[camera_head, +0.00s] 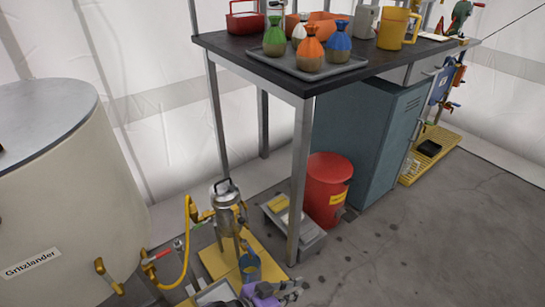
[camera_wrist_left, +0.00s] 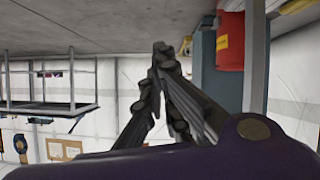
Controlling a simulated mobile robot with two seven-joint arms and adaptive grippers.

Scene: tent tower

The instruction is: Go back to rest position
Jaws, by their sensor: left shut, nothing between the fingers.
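My left gripper (camera_head: 291,286) shows at the bottom middle of the head view, with a purple wrist part and dark grey fingers. My right gripper is in neither view.
A dark-topped table (camera_head: 260,66) carries a tray of colored flasks. Below it are a red bin (camera_head: 326,185) and a blue cabinet (camera_head: 372,125). A metal canister (camera_head: 226,195) stands by a yellow hose. A big cream tank (camera_head: 65,190) fills the left. Floor at right (camera_head: 440,240) is clear.

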